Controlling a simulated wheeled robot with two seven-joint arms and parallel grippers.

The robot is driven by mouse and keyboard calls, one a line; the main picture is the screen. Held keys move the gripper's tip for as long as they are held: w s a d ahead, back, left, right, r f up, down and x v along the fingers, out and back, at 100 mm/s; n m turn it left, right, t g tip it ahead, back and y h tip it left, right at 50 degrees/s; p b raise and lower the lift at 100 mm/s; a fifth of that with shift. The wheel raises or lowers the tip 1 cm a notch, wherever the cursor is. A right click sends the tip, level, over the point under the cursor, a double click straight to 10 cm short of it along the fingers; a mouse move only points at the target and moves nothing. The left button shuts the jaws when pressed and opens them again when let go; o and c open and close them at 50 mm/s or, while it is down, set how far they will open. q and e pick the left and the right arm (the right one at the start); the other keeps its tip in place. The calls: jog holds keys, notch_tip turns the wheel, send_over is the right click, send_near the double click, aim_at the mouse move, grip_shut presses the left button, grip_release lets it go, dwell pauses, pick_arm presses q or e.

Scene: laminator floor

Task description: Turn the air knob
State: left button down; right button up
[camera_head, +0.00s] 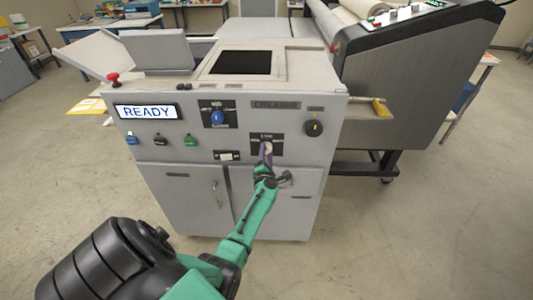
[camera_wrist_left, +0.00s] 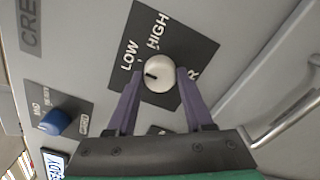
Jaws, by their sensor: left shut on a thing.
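The air knob is a round white knob with a dark pointer mark, on a black plate lettered LOW and HIGH. It shows in the left wrist view (camera_wrist_left: 160,74), between the purple fingers of my left gripper (camera_wrist_left: 157,88). In the head view the left gripper (camera_head: 265,152) reaches the lower right of the grey machine's front and partly hides the knob (camera_head: 268,147). The fingers are shut on the knob's sides. The pointer mark lies toward the LOW side of the knob. My right gripper is in neither view.
The grey machine (camera_head: 160,180) has a READY display (camera_head: 147,111), a blue knob (camera_head: 217,117), a black knob (camera_head: 314,128) and several small buttons on its front. A metal door handle (camera_wrist_left: 287,119) stands out close to the gripper. Floor in front is clear.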

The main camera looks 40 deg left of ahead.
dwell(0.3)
pick_arm(q)
jog(key=shift+c, duration=1.4)
grip_release()
jog(key=shift+s+d, duration=0.25)
jog(key=shift+s, duration=0.05)
jog(key=p+v, duration=0.3)
jog(key=v, duration=1)
jog(key=shift+s+d, duration=0.2)
jog(key=shift+s, duration=0.1)
